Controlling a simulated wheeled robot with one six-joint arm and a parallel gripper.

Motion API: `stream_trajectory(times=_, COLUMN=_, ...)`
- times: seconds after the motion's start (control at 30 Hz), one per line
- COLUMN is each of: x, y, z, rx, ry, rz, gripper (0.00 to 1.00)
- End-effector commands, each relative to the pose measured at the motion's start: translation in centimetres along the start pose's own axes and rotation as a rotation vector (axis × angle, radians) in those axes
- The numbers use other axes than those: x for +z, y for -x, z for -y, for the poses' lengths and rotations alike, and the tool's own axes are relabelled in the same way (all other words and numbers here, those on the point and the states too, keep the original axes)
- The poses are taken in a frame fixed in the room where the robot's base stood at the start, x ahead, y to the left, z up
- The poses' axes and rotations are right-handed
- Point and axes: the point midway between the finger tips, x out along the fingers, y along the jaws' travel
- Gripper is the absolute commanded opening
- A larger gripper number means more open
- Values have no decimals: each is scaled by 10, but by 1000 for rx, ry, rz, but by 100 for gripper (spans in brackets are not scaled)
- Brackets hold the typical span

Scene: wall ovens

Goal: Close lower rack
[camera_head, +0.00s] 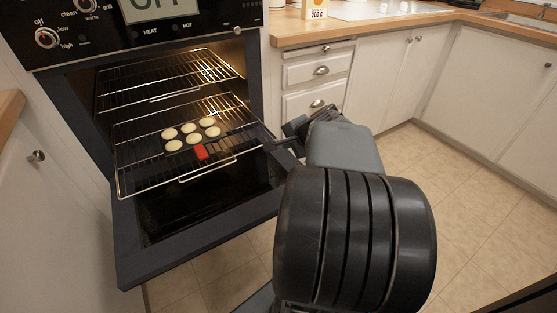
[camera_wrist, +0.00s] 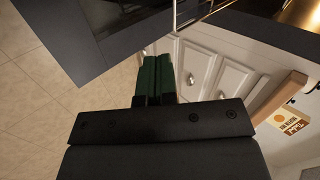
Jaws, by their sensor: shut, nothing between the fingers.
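The lower rack (camera_head: 133,178) sticks out of the oven over the lowered oven door (camera_head: 187,247). A dark tray with several pale round pieces (camera_head: 190,133) and a red item (camera_head: 201,152) lies on it. The upper rack (camera_head: 150,85) is inside the oven. My gripper (camera_head: 272,146) is shut and empty, close to the right side of the lower rack; I cannot tell whether it touches. In the wrist view the shut green fingers (camera_wrist: 157,70) point toward white cabinet fronts, with the dark oven door (camera_wrist: 95,35) at the upper left.
White drawers (camera_head: 318,85) and a wooden counter (camera_head: 330,27) stand to the right of the oven. A box (camera_head: 317,8) is on the counter. A cabinet (camera_head: 40,180) stands at the left. The tiled floor (camera_head: 470,170) is clear at the right.

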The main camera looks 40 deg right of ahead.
Motion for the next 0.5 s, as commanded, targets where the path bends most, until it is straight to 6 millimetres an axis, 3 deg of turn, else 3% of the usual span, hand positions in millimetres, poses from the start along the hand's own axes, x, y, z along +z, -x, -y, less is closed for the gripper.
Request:
stream_trajectory(times=0.03, x=-9, y=-10, z=-12, rx=-11, ry=-38, rz=-17, gripper=0)
stream_trajectory(times=0.2, x=-25, y=-16, z=-22, rx=-35, ry=-108, rz=-50, gripper=0)
stream_trajectory(times=0.37, x=-29, y=-32, z=-23, rx=-40, ry=-123, rz=-54, gripper=0)
stream_trajectory(times=0.5, x=-30, y=-57, z=-23, rx=-40, ry=-121, rz=-53, gripper=0)
